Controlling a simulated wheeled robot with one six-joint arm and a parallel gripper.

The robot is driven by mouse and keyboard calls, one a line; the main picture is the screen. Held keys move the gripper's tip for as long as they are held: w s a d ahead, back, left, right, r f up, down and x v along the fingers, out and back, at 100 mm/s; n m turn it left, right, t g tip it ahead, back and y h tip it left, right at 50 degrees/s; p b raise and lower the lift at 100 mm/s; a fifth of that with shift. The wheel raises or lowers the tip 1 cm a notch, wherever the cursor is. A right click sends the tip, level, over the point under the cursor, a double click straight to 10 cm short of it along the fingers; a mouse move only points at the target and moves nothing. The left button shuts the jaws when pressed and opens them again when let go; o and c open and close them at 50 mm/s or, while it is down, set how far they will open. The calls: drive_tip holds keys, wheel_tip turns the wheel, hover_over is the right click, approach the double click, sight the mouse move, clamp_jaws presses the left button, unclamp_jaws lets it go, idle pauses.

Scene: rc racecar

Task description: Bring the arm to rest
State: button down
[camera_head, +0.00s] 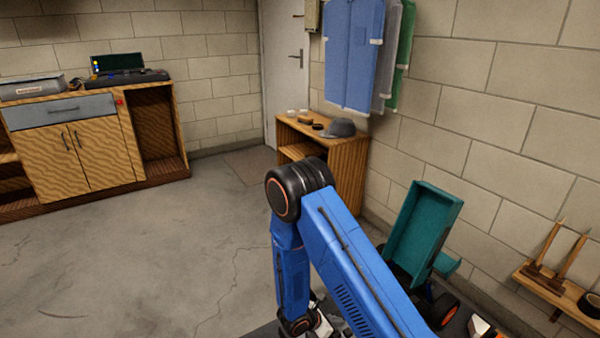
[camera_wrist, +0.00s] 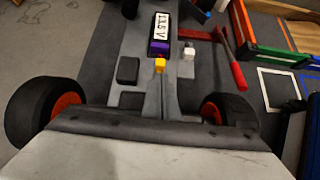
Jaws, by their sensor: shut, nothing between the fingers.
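My blue arm (camera_head: 345,265) rises from the lower right of the head view to a black elbow joint, then bends down to the wrist (camera_head: 298,322) at the bottom edge. My gripper's fingers do not show in either view. The wrist view looks down on a racecar with a grey chassis (camera_wrist: 128,98), black tyres with orange hubs (camera_wrist: 66,104) and a wide pale panel (camera_wrist: 150,158) with a dark edge across the bottom. A small voltage display (camera_wrist: 163,32) and a yellow connector (camera_wrist: 160,65) sit mid-chassis.
A red-handled tool (camera_wrist: 234,66) lies beside the car. A teal tray (camera_head: 428,225) stands tilted right of my arm. A wooden shelf (camera_head: 345,165) stands by the door, and a cabinet (camera_head: 85,155) at the left. The floor (camera_head: 150,270) between is clear.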

drive_tip(key=s+d+r+m+g, duration=0.15)
drive_tip(key=d+r+m, duration=0.25)
drive_tip(key=r, duration=0.6)
drive_tip(key=s+d+r+m+g+y, duration=0.15)
drive_tip(key=d+r+m, duration=0.25)
drive_tip(key=r, duration=0.7)
drive_tip(key=s+d+r+m, duration=0.2)
drive_tip(key=d+r+m, duration=0.2)
drive_tip(key=r, duration=0.6)
drive_tip(key=s+r+m+t+y, duration=0.1)
drive_tip(key=s+r+m+y, duration=0.2)
drive_tip(key=s+r, duration=0.7)
drive_tip(key=s+r+m+t+y, duration=0.2)
drive_tip(key=s+r+m+y, duration=0.2)
drive_tip(key=s+r+m, duration=0.4)
drive_tip(key=s+r, duration=0.2)
drive_tip(key=s, duration=0.5)
drive_tip(key=shift+d+r, duration=0.2)
